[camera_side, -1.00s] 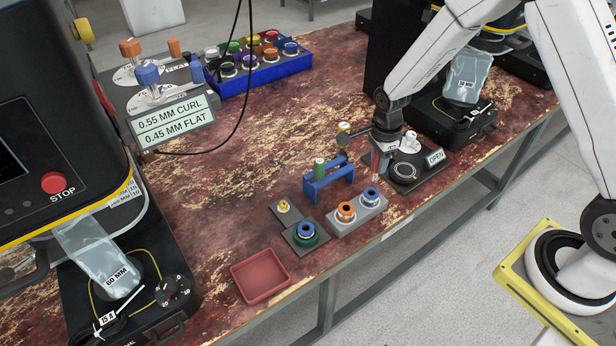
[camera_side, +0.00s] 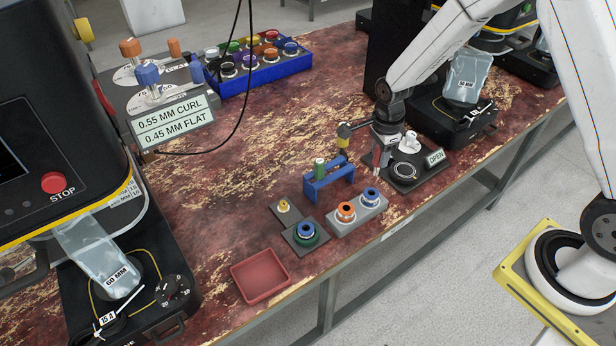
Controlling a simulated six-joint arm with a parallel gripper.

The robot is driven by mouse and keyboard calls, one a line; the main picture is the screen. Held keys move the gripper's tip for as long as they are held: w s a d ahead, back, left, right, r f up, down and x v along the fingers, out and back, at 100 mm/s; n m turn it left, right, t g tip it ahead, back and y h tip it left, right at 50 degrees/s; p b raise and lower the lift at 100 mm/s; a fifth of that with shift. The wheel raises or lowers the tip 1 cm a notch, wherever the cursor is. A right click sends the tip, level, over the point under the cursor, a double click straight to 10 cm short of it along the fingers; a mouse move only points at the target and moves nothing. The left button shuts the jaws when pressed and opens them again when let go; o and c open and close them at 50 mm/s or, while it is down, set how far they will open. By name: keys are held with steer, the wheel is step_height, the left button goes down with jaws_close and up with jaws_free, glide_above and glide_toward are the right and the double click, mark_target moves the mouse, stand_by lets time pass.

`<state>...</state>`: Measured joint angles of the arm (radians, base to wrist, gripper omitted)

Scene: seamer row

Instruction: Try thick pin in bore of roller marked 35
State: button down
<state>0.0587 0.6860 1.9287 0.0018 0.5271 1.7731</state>
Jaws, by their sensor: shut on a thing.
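My gripper (camera_side: 378,158) points down above the table, between the blue rack and the dark fixture. It is shut on a small piece that shows red between the fingers. This looks like a pin, but its thickness is too small to tell. A green-topped pin (camera_side: 319,167) stands upright in the blue rack (camera_side: 328,187). An orange-ringed roller (camera_side: 346,212) and a blue-ringed roller (camera_side: 370,196) sit on a grey block (camera_side: 376,212). Another blue-topped roller (camera_side: 306,231) with a green lower rim sits on a dark plate (camera_side: 294,245). No mark 35 is legible on any roller.
A dark fixture (camera_side: 427,175) with an OPEN sign stands right of my gripper. A small yellow-topped part (camera_side: 283,205) sits on a grey plate. An empty red tray (camera_side: 260,277) lies near the front edge.

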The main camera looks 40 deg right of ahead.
mark_target(376, 174)
steer(key=shift+f, duration=0.25)
steer(key=shift+f, duration=2.9)
steer(key=shift+f, duration=0.4)
steer(key=shift+r, duration=0.8)
steer(key=shift+r, duration=0.7)
steer(key=shift+r, duration=0.35)
steer(key=shift+r, duration=0.35)
steer(key=shift+r, duration=0.35)
